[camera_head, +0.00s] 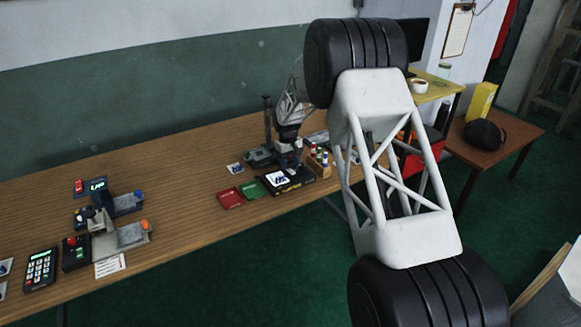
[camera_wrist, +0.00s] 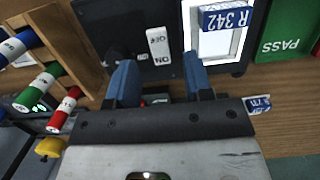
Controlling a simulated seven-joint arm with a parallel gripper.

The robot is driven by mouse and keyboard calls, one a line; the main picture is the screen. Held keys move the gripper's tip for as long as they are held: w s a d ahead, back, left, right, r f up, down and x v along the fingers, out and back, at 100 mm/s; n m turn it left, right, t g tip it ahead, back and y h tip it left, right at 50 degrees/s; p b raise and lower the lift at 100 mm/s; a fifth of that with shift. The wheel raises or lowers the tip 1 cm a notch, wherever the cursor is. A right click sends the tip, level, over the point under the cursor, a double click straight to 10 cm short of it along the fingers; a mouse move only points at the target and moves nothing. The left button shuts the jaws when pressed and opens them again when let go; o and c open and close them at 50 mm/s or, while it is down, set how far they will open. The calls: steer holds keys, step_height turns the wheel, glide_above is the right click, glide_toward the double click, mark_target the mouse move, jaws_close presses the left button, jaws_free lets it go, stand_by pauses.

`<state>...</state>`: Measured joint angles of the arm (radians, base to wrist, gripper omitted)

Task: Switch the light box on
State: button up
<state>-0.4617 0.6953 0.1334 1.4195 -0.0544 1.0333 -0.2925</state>
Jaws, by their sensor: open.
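The light box (camera_wrist: 115,22) is a black case on the wooden table, also in the head view (camera_head: 291,188). Its screen (camera_wrist: 217,45) looks bright white, and a blue-and-white tag reading R 342 (camera_wrist: 226,18) lies over it. A white switch (camera_wrist: 158,47) with OFF and ON markings sits on the black face beside the screen. My gripper (camera_wrist: 160,62) is open, its two blue fingers on either side of the switch's ON end, with nothing between them. I cannot tell whether they touch the case. In the head view my gripper (camera_head: 290,160) is over the box, partly hidden.
A green PASS tray (camera_wrist: 285,30) and a red tray (camera_head: 230,197) lie beside the box. A wooden rack (camera_wrist: 60,30) with several coloured tubes stands close on the other side. A keypad (camera_head: 41,268) and other devices are at the table's left; bare wood lies between.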

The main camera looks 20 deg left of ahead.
mark_target(291, 169)
steer(key=shift+w+a+r, duration=0.15)
steer(key=shift+r, duration=1.2)
steer(key=shift+w+a+r, duration=0.1)
steer(key=shift+a+r, duration=0.05)
steer(key=shift+r, duration=1.15)
steer(key=s+d+r+m+t, duration=0.1)
steer(key=s+d+r, duration=0.4)
steer(key=d+r, duration=0.3)
steer(key=s+d+r+m, duration=0.1)
steer(key=s+d+r, duration=0.4)
steer(key=d+r, duration=0.35)
steer(key=s+d+r+m+y, duration=0.1)
steer(key=s+d+r+m, duration=0.1)
steer(key=s+d+r, duration=0.9)
steer(key=s+d+r+m+t, duration=0.1)
steer(key=s+d, duration=0.5)
steer(key=s, duration=0.4)
steer(key=s+d+m+t, duration=0.15)
steer(key=s+d, duration=0.35)
steer(key=s, duration=0.5)
steer(key=s+d+f+m, duration=0.1)
steer(key=s+d+f, duration=0.1)
steer(key=s, duration=0.7)
steer(key=s+d+f+m, duration=0.1)
steer(key=s+d, duration=0.3)
steer(key=s, duration=0.6)
steer(key=shift+f+m, duration=0.35)
steer(key=shift+f, duration=0.45)
